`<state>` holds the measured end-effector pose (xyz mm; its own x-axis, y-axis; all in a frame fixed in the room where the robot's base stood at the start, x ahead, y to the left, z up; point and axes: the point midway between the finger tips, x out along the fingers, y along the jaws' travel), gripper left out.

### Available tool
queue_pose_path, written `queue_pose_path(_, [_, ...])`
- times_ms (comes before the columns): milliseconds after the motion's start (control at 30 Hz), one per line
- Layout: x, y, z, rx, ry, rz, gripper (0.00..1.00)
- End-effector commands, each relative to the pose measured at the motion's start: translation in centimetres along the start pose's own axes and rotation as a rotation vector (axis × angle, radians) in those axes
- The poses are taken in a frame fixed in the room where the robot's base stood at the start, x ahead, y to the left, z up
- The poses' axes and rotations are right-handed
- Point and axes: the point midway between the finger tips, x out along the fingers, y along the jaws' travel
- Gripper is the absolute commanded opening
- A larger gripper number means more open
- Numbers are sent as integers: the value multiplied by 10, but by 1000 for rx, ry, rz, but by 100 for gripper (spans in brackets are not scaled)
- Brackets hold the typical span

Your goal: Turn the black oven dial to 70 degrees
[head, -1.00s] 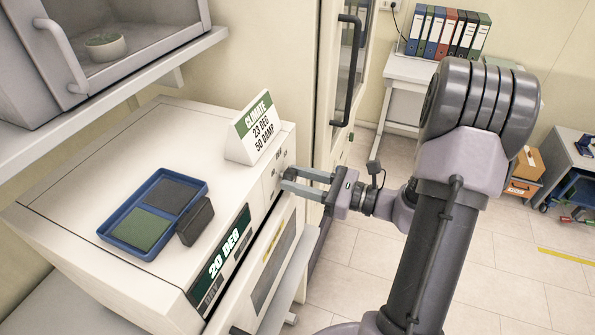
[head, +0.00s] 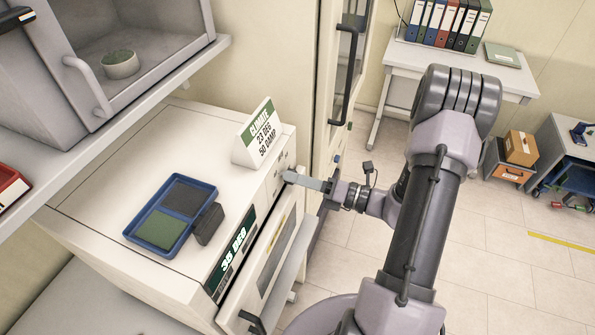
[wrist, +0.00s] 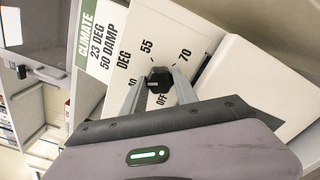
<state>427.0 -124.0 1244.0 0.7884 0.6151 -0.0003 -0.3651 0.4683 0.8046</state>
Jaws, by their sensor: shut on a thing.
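The black oven dial (wrist: 159,79) is in the wrist view, on a white panel with printed marks including 55, 70, DEG and OFF; another mark is partly covered. My gripper (wrist: 160,88) is shut on the dial, one finger on each side of it. In the head view my gripper (head: 288,177) reaches the front of the white oven (head: 100,180) from the right, and its fingers hide the dial there. The oven's display (head: 231,254) reads 35 DEG.
A climate sign (head: 258,136) stands on the oven top just above the dial. A blue tray (head: 141,243) with a green and a dark pad lies there too, with a dark block (head: 208,224) beside it. A shelf (head: 130,104) overhangs the back left.

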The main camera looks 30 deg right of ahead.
Motion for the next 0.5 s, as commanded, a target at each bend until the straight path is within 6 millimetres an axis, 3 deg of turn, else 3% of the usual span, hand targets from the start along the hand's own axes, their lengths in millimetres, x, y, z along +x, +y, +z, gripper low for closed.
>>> queue_pose_path(500, [0,3,1,488,1,0,0])
